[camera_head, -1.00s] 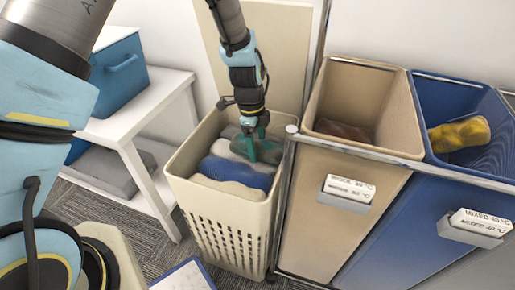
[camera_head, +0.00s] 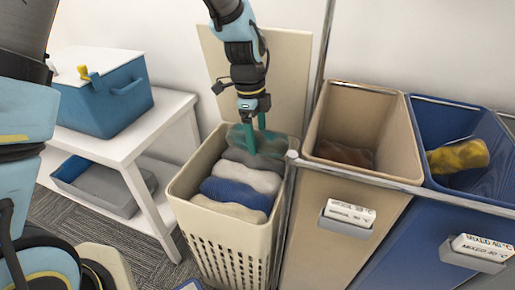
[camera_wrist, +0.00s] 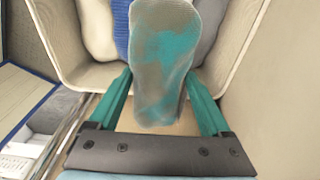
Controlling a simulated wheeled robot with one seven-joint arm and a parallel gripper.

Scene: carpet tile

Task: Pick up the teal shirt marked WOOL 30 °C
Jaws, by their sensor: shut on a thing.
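My gripper (camera_head: 254,140) is at the back of the cream hamper (camera_head: 188,212), fingers pointing down. In the wrist view its teal fingers (camera_wrist: 160,98) close on both sides of a rolled grey garment with teal patches (camera_wrist: 162,55). This garment also shows in the head view (camera_head: 268,148), partly hidden by the fingers, low over the back of the pile. No written mark is readable on it. I cannot tell whether it still touches the garments below.
A light grey garment (camera_head: 250,177), a blue one (camera_head: 237,194) and a cream one (camera_head: 228,208) lie in the hamper. To the right, a tan bin (camera_head: 383,135) holds a brown garment and a blue bin (camera_head: 500,148) a yellow one. A metal rail (camera_head: 350,176) runs along them. A white table (camera_head: 125,138) stands left.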

